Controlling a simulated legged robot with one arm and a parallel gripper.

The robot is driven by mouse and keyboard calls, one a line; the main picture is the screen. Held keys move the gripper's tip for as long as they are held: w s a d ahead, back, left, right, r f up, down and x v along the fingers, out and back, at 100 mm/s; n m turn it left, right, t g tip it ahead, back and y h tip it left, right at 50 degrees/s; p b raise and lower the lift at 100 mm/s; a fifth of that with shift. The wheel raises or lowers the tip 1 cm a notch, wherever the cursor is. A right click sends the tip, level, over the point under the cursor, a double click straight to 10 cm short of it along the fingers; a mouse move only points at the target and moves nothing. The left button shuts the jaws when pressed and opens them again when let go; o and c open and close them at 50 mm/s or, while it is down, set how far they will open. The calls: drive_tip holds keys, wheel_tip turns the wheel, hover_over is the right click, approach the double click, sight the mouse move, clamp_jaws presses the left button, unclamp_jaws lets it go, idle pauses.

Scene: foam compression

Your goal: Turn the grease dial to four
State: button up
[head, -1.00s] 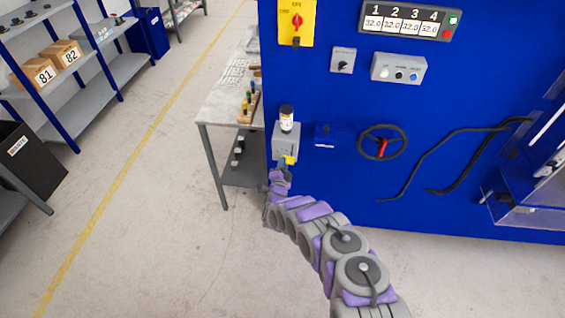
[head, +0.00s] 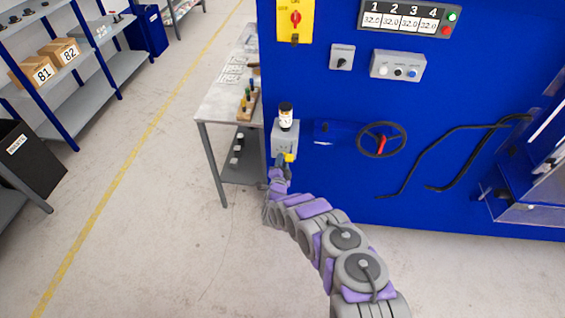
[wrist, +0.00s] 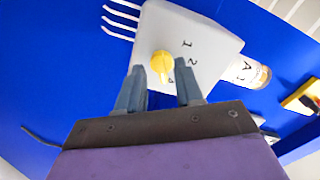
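The grease dial is a yellow knob (wrist: 162,62) on the face of a light grey box (wrist: 200,35). In the wrist view the numbers 1 and 2 and part of another mark show to the right of the knob. My gripper (wrist: 159,72) is open, with one finger on each side of the knob's near edge. I cannot tell if the fingers touch it. In the head view the grey box (head: 284,137) is on the left edge of the blue machine, and my gripper (head: 283,167) is at its lower front, partly hiding the yellow dial (head: 289,157).
A white-labelled grease jar (head: 286,117) stands on top of the box. A handwheel (head: 381,139) with a red handle is to the right on the blue machine (head: 330,190). A grey table (head: 216,103) stands close on the left. The floor left of it is clear.

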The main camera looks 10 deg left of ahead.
drive_tip(key=s+p, duration=0.3)
drive_tip(key=s, duration=1.4)
drive_tip(key=shift+a+p, duration=0.3)
drive_tip(key=shift+p, duration=0.05)
